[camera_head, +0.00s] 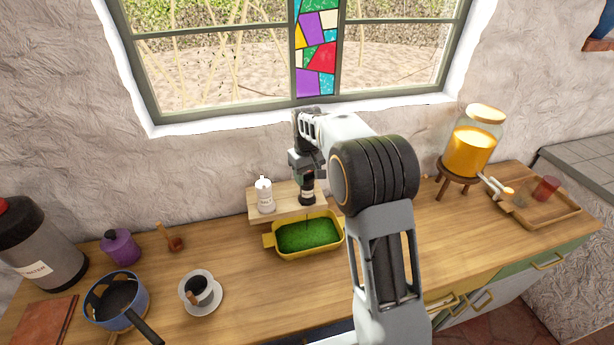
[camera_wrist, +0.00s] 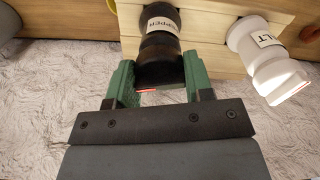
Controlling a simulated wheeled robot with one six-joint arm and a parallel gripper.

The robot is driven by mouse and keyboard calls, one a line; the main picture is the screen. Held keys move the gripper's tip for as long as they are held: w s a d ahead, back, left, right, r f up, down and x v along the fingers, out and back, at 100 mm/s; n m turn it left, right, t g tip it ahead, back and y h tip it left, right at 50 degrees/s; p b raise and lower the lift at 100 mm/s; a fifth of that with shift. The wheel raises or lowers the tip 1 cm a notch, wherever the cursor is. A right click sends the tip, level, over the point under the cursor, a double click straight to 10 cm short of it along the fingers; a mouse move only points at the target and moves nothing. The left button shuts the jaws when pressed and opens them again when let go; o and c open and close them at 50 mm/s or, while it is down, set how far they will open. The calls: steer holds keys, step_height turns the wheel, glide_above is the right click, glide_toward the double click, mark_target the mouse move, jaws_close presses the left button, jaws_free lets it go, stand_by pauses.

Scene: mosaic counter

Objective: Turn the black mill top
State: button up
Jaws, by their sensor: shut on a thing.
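The black mill (camera_head: 307,191) stands on a wooden block at the wall, beside a white mill (camera_head: 265,195). In the wrist view the black mill (camera_wrist: 160,40) bears a label reading "PEPPER", and the white mill (camera_wrist: 268,58) stands to its right with a label ending in "LT". My gripper (camera_head: 305,174) is above the black mill in the head view. In the wrist view the green fingers of my gripper (camera_wrist: 160,85) are on both sides of the black mill's top and shut on it. The arm hides part of the counter to the right.
A yellow dish (camera_head: 270,241) with green contents sits just in front of the wooden block (camera_head: 285,213). A cup on a saucer (camera_head: 217,300), a blue pan (camera_head: 137,316) and a purple pot (camera_head: 120,248) stand to the left. A glass dispenser (camera_head: 472,150) stands at the right.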

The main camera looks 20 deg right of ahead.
mark_target(307, 173)
steer(key=o, duration=0.9)
steer(key=shift+r, duration=0.1)
step_height(307, 173, up, 14)
steer(key=shift+f+b, duration=0.2)
steer(key=shift+b, duration=0.45)
